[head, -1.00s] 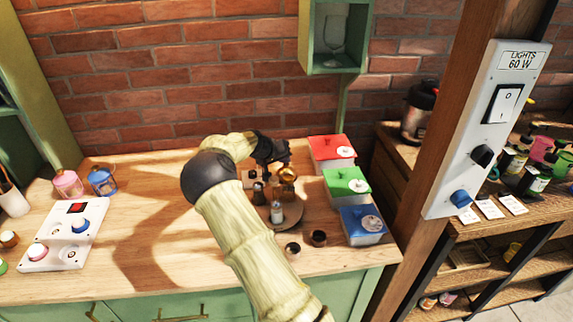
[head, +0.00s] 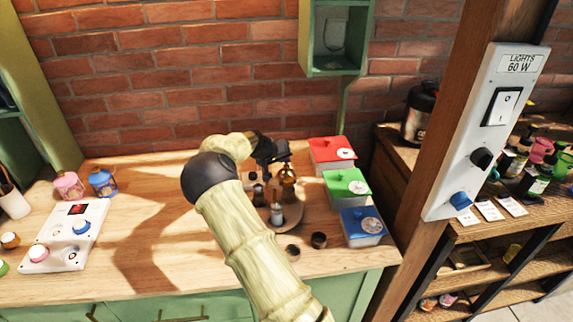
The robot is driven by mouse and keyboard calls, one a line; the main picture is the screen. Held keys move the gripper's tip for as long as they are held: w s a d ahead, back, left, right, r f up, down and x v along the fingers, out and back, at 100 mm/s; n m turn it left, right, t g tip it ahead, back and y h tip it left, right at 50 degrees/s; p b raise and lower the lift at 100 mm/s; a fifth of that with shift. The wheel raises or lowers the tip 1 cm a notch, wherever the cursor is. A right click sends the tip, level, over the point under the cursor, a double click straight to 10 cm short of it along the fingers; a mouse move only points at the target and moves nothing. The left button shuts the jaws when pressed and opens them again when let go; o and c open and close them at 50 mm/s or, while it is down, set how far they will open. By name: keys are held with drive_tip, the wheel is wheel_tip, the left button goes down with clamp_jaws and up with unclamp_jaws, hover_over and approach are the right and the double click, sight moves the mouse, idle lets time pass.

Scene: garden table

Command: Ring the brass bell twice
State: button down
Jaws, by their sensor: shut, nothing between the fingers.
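A small gold-coloured object, which looks like the brass bell (head: 288,178), stands on a round wooden tray (head: 294,212) on the counter. My arm reaches over the counter from the front, and my dark gripper (head: 275,158) is just behind and left of the bell, close to it. The gripper is shut with nothing held. I cannot tell whether it touches the bell. Small shakers or bottles (head: 277,213) stand on the tray in front of the bell. My arm hides part of the tray's left side.
Red (head: 333,152), green (head: 346,186) and blue (head: 362,224) lidded boxes line the right of the tray. A white control panel (head: 65,235) and two jars (head: 102,182) are at left. The counter between is clear.

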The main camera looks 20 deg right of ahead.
sight(285, 167)
drive_tip(key=shift+r, duration=0.1)
drive_tip(key=shift+r+p, duration=1.8)
drive_tip(key=shift+r, duration=1.2)
idle(0.6)
